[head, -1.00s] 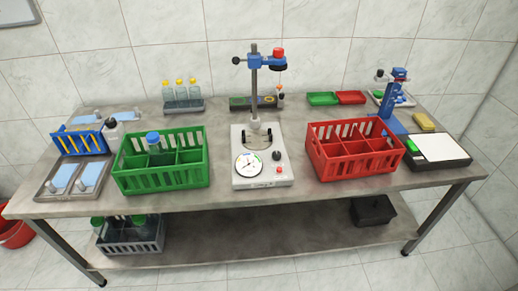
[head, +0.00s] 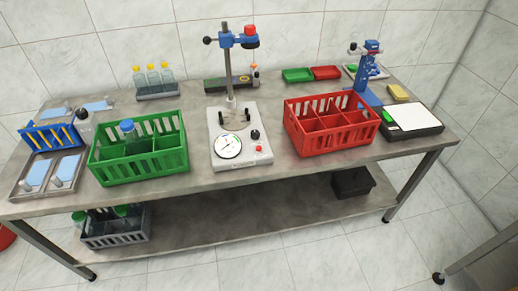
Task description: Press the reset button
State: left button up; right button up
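A white device (head: 218,166) stands at the middle front of the table in the head view. Its front panel has a round dial gauge (head: 228,146), a black knob (head: 255,134) and a small red button (head: 260,149) at the lower right. The red button's label cannot be read. A metal post rises from the device to a blue clamp head (head: 238,40) with a larger red cap-like part (head: 250,32) on it. Neither of my grippers is in view.
A green crate (head: 140,170) with a blue-capped bottle (head: 128,128) stands left of the device. A red divided crate (head: 335,145) stands to its right. Bare tabletop (head: 200,182) lies along the front edge. Another table's corner (head: 485,250) shows at lower right.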

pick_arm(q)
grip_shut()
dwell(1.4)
